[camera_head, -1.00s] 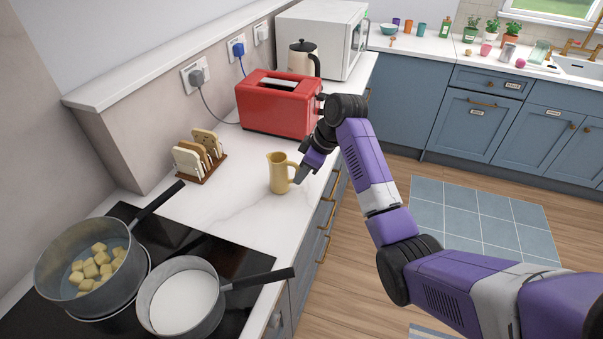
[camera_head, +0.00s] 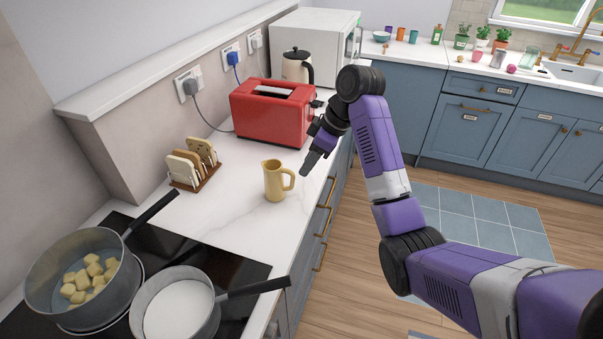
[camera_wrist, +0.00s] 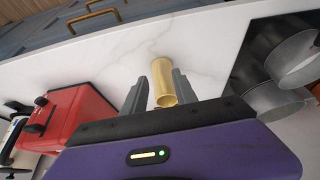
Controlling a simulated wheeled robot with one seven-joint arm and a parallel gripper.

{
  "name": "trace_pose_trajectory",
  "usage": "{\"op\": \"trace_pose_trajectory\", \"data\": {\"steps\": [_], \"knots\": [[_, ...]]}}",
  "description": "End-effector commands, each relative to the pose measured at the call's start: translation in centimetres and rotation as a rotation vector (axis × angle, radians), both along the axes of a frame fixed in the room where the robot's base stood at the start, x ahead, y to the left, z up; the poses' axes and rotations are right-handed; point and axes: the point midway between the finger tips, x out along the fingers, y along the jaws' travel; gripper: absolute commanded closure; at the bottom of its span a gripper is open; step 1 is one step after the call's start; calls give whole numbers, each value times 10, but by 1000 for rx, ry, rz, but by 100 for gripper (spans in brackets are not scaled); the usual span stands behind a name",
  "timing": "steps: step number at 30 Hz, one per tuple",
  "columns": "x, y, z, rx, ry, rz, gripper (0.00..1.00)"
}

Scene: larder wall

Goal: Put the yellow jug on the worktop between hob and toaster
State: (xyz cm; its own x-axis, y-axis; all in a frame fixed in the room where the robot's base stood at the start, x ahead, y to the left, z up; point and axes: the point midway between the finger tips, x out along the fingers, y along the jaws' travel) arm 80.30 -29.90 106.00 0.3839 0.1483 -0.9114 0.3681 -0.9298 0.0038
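The yellow jug (camera_head: 274,181) stands upright on the white worktop (camera_head: 236,214), between the hob (camera_head: 236,262) and the red toaster (camera_head: 270,112). Its handle faces right in the head view. My gripper (camera_head: 308,170) is up and to the right of the jug, with a gap between them in the head view. In the wrist view my gripper (camera_wrist: 159,85) has its two fingers apart, and the jug (camera_wrist: 163,82) shows beyond and between them, not gripped. The toaster (camera_wrist: 68,122) shows at the left of the wrist view.
A toast rack (camera_head: 196,165) stands on the worktop behind the jug, against the wall side. A pot of cubes (camera_head: 84,277) and a pan of white liquid (camera_head: 180,308) are on the hob, handles reaching toward the worktop. A kettle (camera_head: 296,66) and microwave (camera_head: 318,45) stand beyond the toaster.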

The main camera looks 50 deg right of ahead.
Motion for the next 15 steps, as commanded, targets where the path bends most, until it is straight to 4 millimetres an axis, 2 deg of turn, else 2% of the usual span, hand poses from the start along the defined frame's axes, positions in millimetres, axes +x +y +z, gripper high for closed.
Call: {"op": "trace_pose_trajectory", "data": {"steps": [1, 4, 15], "knots": [[-4, -4, 16, -3, 0, -4, 66], [-9, -5, 25, -1, 1, -3, 66], [-13, -5, 32, 0, 0, -1, 66]]}}
